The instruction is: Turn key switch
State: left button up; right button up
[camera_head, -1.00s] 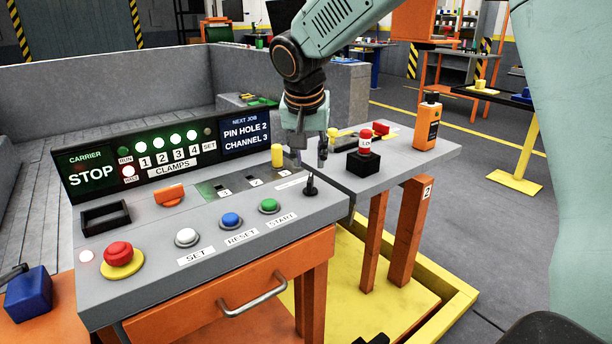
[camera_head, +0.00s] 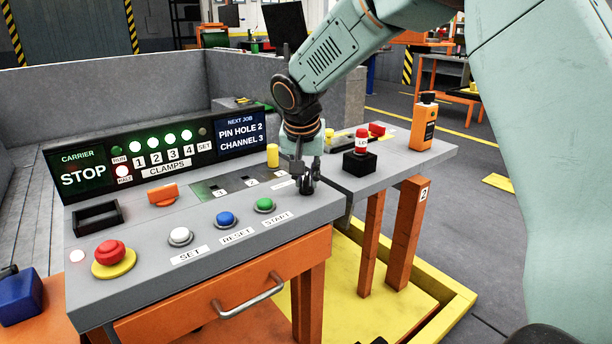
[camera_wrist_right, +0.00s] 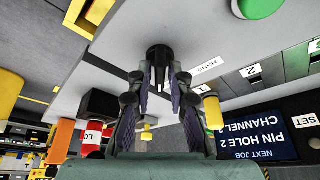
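The key switch (camera_head: 306,188) is a small black round fitting at the right end of the grey console (camera_head: 290,213). In the right wrist view the key switch (camera_wrist_right: 158,52) shows as a black cylinder with a thin metallic key standing from it. My right gripper (camera_head: 306,177) points down over it. In the wrist view the fingers of my right gripper (camera_wrist_right: 160,78) are spread to either side of the key, with gaps visible between; contact is not seen. A label reading HAND (camera_wrist_right: 203,73) lies beside the switch. My left gripper is not in view.
Green (camera_head: 264,205), blue (camera_head: 226,219) and white (camera_head: 180,236) buttons and a red stop button (camera_head: 110,252) line the console. A yellow peg (camera_head: 272,155) stands close behind my gripper.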

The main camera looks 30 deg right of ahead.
jog(key=shift+s+r, duration=0.1)
jog(key=shift+c, duration=0.7)
grip_shut()
